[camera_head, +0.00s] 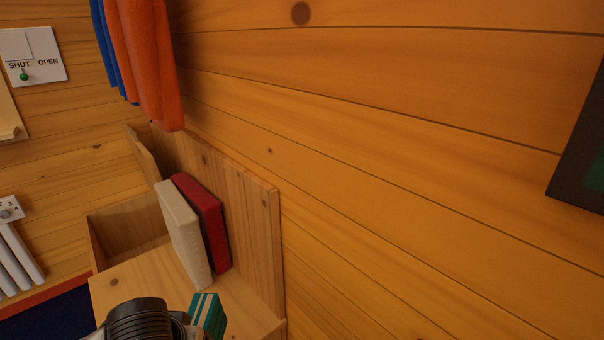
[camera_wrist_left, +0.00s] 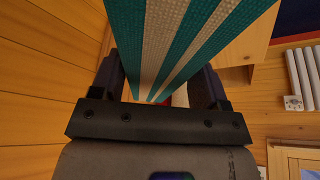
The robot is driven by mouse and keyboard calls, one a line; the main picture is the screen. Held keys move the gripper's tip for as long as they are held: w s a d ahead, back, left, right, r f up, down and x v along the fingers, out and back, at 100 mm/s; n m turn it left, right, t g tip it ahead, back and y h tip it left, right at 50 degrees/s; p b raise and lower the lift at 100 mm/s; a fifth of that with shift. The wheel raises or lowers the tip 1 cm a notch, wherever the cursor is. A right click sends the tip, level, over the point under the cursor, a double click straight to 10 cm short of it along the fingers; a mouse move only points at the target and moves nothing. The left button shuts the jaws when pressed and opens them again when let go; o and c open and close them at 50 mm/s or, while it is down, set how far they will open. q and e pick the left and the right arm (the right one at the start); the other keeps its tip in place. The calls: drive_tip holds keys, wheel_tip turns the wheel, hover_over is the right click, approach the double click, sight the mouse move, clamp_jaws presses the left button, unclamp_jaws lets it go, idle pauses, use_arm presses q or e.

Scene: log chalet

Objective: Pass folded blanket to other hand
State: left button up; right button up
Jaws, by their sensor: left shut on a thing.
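The folded blanket, with teal and cream stripes, fills the upper middle of the left wrist view (camera_wrist_left: 190,40). My left gripper (camera_wrist_left: 162,85) is shut on it, with one dark finger on either side. In the head view a small part of the blanket (camera_head: 208,314) shows at the bottom, beside my dark wrist, above or in front of the wooden box. The left fingers are hidden there. My right gripper is in neither view.
A wooden box-like bench (camera_head: 260,240) stands against the log wall. A cream slab (camera_head: 183,235) and a red slab (camera_head: 207,222) lean upright on it. Orange cloth (camera_head: 150,60) hangs above. A dark frame (camera_head: 585,140) is at right. The wall between is bare.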

use_arm(q)
wheel_tip(320, 180, up, 40)
drive_tip(key=m+h+p, duration=0.1)
drive_tip(key=m+p, duration=0.2)
drive_tip(key=p, duration=3.3)
drive_tip(key=shift+s+f, duration=0.25)
drive_tip(key=shift+s, duration=0.2)
